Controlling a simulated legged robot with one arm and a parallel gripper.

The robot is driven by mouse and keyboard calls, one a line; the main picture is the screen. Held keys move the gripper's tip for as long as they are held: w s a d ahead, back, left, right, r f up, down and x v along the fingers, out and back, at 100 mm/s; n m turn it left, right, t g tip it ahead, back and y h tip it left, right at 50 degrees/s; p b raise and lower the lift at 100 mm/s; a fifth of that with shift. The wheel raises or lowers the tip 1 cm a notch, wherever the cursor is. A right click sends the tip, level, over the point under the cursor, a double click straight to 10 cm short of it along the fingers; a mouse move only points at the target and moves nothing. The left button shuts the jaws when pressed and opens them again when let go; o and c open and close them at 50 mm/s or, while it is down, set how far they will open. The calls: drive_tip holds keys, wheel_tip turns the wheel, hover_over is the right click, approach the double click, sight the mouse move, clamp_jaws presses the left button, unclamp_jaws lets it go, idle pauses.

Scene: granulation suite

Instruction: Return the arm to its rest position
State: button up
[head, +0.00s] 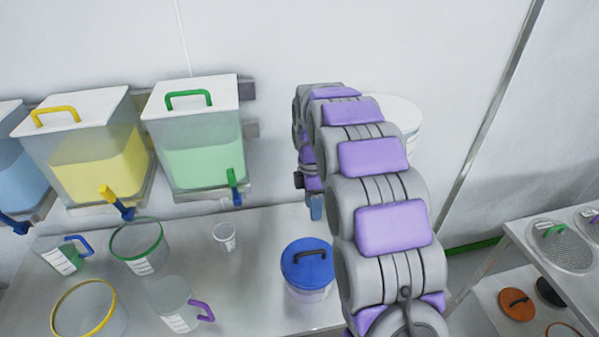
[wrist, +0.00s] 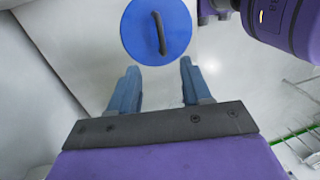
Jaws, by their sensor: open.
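My arm reaches out over the steel bench in the head view, with its grey and purple links curving forward. My gripper (wrist: 158,80) shows in the wrist view with its two blue fingers spread apart and nothing between them. In the head view only a small blue part of the gripper (head: 316,207) shows; my arm hides the rest. A clear tub with a blue lid and dark handle (head: 307,266) stands on the bench below and in front of the gripper. Its lid (wrist: 175,32) lies just beyond the fingertips in the wrist view, apart from them as far as I can tell.
Wall bins with yellow (head: 98,165) and green (head: 205,160) contents hang over the bench (head: 235,285). A small cup (head: 224,237), a green-rimmed container (head: 138,246), a yellow-rimmed one (head: 90,308) and jugs stand at left. A white container (head: 403,118) is partly behind my arm. A rack (head: 520,240) stands at right.

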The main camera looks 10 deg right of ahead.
drive_tip(key=s+r+m, duration=0.2)
drive_tip(key=s+m, duration=0.7)
drive_tip(key=s, duration=1)
drive_tip(key=s+a+r+m, duration=0.1)
drive_tip(key=s+m, duration=0.8)
drive_tip(key=s, duration=0.9)
drive_tip(key=shift+s+a+r+b, duration=0.2)
drive_tip(key=shift+s+r+b, duration=0.15)
drive_tip(key=shift+r, duration=0.55)
